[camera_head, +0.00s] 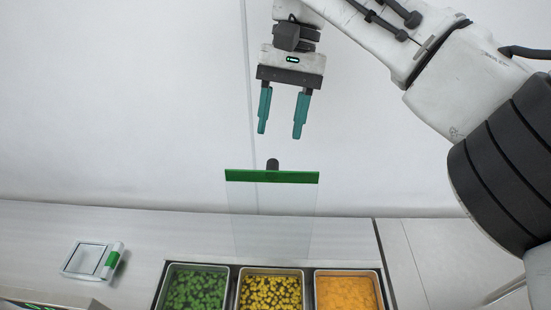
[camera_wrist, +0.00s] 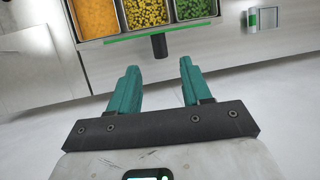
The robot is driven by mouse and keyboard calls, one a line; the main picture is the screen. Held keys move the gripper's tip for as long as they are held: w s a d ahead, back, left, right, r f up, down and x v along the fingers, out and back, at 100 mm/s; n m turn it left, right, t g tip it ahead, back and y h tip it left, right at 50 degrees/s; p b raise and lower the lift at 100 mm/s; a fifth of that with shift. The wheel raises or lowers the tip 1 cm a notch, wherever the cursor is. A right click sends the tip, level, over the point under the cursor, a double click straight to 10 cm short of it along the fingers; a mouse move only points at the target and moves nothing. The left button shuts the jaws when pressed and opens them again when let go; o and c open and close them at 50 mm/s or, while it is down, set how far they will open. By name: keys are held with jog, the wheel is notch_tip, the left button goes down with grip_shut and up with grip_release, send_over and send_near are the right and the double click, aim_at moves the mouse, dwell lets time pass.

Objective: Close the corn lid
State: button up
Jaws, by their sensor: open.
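The corn lid (camera_head: 270,215) is a clear panel standing upright, raised open behind the middle bin. It has a green strip (camera_head: 272,176) along its top edge and a black knob (camera_head: 272,163) at the middle of that edge. The corn (camera_head: 270,291), yellow with dark bits, lies in the middle bin, uncovered. My gripper (camera_head: 280,134) has teal fingers, is open and empty, and hangs just above the knob, apart from it. In the wrist view the knob (camera_wrist: 159,46) and green strip (camera_wrist: 150,37) lie beyond the fingertips (camera_wrist: 158,68), roughly between them.
A bin of green food (camera_head: 195,289) stands left of the corn and a bin of orange food (camera_head: 345,291) right of it, both uncovered. A small clear-topped tray with a green band (camera_head: 93,260) lies on the left counter. The counter (camera_head: 60,225) around it is mostly clear.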

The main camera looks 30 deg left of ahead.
aim_at(273, 161)
jog(key=shift+x, duration=3.15)
jog(key=shift+c, duration=0.2)
grip_shut()
